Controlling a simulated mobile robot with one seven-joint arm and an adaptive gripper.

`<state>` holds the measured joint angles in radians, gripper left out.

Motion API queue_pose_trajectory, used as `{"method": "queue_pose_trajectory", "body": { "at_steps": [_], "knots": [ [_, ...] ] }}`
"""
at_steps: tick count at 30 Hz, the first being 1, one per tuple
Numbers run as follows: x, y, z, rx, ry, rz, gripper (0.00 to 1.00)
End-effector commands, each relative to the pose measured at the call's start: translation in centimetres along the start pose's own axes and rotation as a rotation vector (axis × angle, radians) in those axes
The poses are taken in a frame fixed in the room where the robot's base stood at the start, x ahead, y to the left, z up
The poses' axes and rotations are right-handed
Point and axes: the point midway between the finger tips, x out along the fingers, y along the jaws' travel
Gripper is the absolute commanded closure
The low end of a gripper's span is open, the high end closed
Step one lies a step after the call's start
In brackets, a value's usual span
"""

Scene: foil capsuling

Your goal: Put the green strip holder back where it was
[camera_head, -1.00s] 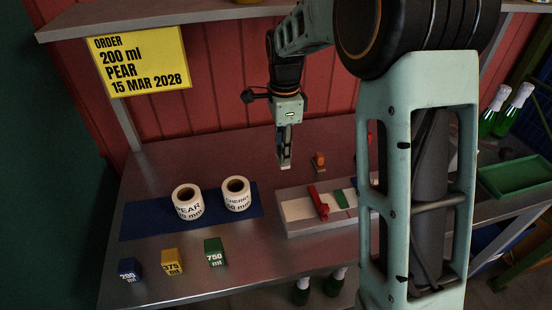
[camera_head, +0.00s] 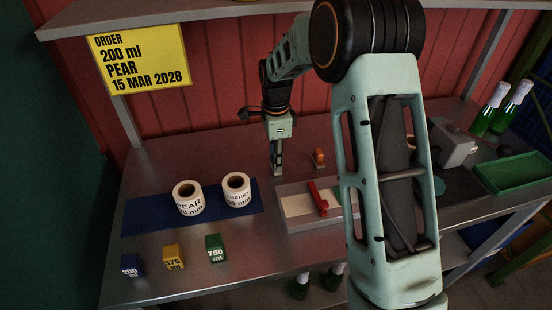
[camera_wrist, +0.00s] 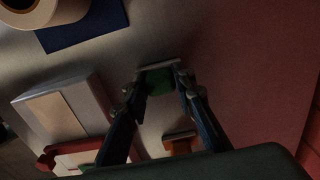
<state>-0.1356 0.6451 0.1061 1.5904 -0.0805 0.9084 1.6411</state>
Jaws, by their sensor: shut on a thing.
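My gripper (camera_head: 277,170) is low over the rear of the metal table, behind the grey tray. In the wrist view my gripper (camera_wrist: 162,85) is shut on the green strip holder (camera_wrist: 158,82), a small green block with a pale grey plate along its far side. In the head view the holder is too small and dark to make out at the fingertips. I cannot tell whether it touches the table. A similar orange-topped holder (camera_head: 319,158) stands to the right of my gripper; it also shows in the wrist view (camera_wrist: 180,143).
The grey tray (camera_head: 290,222) with a red piece (camera_head: 317,197) is in front, partly hidden by my arm. Label rolls (camera_head: 188,198) stand on a blue mat (camera_head: 145,218). Small volume blocks (camera_head: 174,257) line the front. Bottles (camera_head: 490,108) and a green tray (camera_head: 515,172) are right.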

Motion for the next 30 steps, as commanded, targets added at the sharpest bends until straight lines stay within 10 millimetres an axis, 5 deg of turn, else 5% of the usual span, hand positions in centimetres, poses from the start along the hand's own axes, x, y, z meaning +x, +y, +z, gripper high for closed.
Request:
{"method": "queue_pose_trajectory", "body": {
  "at_steps": [4,5,9,20,30],
  "knots": [
    [0.5,0.0,0.0,0.0,0.0,0.0,1.0],
    [0.4,0.0,0.0,0.0,0.0,0.0,0.73],
    [0.3,0.0,0.0,0.0,0.0,0.001,0.59],
    [-0.3,0.0,0.0,0.0,0.0,0.0,0.59],
    [-5.8,-0.1,0.0,0.0,0.0,-0.003,0.59]
  ]
}}
